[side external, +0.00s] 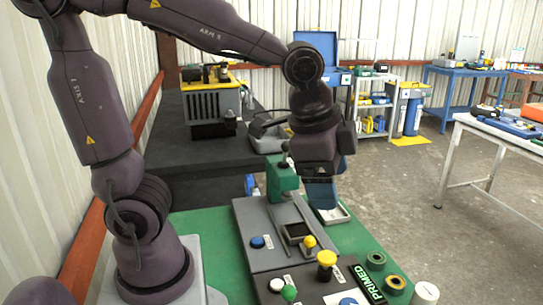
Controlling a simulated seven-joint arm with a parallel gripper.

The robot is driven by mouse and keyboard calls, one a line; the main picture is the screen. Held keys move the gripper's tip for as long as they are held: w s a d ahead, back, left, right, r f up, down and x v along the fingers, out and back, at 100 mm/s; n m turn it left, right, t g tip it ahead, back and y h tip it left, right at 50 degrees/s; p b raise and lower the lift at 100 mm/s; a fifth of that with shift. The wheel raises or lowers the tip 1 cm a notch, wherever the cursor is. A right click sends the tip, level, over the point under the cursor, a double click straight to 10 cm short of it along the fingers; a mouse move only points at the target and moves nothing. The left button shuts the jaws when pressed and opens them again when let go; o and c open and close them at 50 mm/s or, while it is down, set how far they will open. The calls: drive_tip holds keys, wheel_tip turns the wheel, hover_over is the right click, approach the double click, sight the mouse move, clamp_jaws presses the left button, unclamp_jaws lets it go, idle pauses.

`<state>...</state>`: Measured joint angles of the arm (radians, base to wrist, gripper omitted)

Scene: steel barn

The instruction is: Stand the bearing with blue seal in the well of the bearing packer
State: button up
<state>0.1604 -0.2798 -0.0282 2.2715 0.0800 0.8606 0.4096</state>
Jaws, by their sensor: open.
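My gripper (321,198) points down at the middle of the picture, low over a white tray (337,215). It is open; its blue-grey fingers partly cover the tray, and I cannot see what is between or behind them. A grey fixture plate (255,222) with a green upright unit (282,178) at its far end looks like the bearing packer. A dark square recess (298,230) shows in it; I cannot tell whether this is the well. I cannot make out a bearing with a blue seal for certain. Two ring-shaped parts, one green-rimmed (375,259) and one yellow-topped (396,283), lie at right.
A control panel in front has a yellow knob (326,259), a green knob (289,292) and a "PRIMED" sign (368,284). A blue button (257,242) is on the grey plate. A white cylinder (426,293) stands at right. Green mat (340,238) is bare right of the plate.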

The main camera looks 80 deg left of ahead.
drive_tip(key=s+a+r+n+t, duration=0.2)
drive_tip(key=s+a+n, duration=0.2)
drive_tip(key=s+n, duration=0.3)
drive_tip(key=shift+s+r, duration=0.25)
drive_tip(key=shift+s, duration=0.15)
drive_tip(key=shift+a, duration=0.1)
idle(1.5)
